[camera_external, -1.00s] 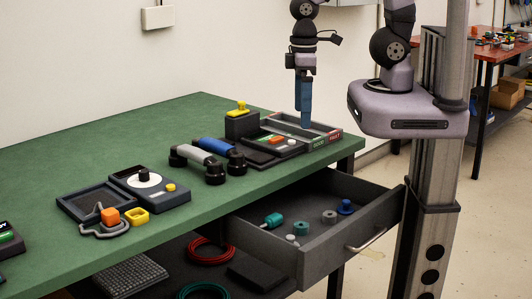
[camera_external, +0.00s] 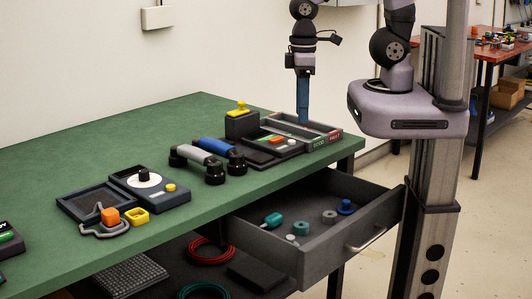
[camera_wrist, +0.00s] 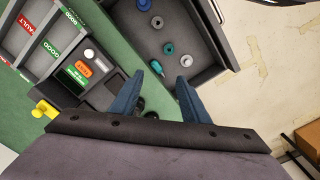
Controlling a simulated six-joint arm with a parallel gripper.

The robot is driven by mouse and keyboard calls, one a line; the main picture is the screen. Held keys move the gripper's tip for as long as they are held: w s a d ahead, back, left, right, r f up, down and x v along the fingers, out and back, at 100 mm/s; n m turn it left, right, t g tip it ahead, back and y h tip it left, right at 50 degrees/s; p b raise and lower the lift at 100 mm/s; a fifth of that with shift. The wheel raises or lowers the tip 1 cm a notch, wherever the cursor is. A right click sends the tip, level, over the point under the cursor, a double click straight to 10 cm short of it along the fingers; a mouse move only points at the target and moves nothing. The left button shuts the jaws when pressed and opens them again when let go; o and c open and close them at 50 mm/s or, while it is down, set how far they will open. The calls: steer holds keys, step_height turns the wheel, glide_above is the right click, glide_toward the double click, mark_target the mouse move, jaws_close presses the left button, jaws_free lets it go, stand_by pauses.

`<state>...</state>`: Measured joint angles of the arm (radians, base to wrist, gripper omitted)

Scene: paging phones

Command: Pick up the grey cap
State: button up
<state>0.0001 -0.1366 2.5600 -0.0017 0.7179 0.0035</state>
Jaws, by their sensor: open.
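A grey cap (camera_external: 329,216) stands in the open drawer, beside a blue cap (camera_external: 345,207). In the wrist view the grey cap (camera_wrist: 157,22) lies between the blue cap (camera_wrist: 144,4) and a teal cap (camera_wrist: 168,48).
The drawer (camera_external: 301,263) has raised walls and sticks out below the bench top (camera_external: 120,130). A teal handled piece (camera_external: 273,220) lies inside it. GOOD and FAULT trays (camera_external: 324,140), a black box with a yellow knob (camera_external: 240,122) and a handset (camera_external: 203,160) stand on the bench.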

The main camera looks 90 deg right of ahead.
steer(key=s+a+f+m+g+y+b, duration=0.1)
steer(key=s+a+f+m+g+y, duration=0.1)
steer(key=s+f+m+y, duration=0.3)
steer(key=a+f+m+g+y+b, duration=0.1)
steer(key=a+f+m+y+b, duration=0.15)
steer(key=f, duration=0.45)
steer(key=w+f+m+t+y+b, duration=0.1)
steer(key=f+m+t, duration=0.2)
steer(key=f+m, duration=0.2)
steer(key=a+f+m+t+y+b, duration=0.1)
steer(key=f+m+t, duration=0.3)
steer(key=f+m, duration=0.1)
steer(key=w+a+f+m+t+y+b, duration=0.1)
steer(key=f+m+t, duration=0.3)
steer(key=f+m, duration=0.2)
steer(key=shift+w+m, duration=0.35)
steer(key=shift+m, duration=0.1)
steer(key=shift+w+a+f+m+t+h+b, duration=0.15)
steer(key=shift+f+m+t+h+b, duration=0.45)
steer(key=shift+m, duration=0.7)
steer(key=shift+f, duration=0.15)
steer(key=shift+b+x, duration=0.4)
steer(key=shift+x, duration=0.65)
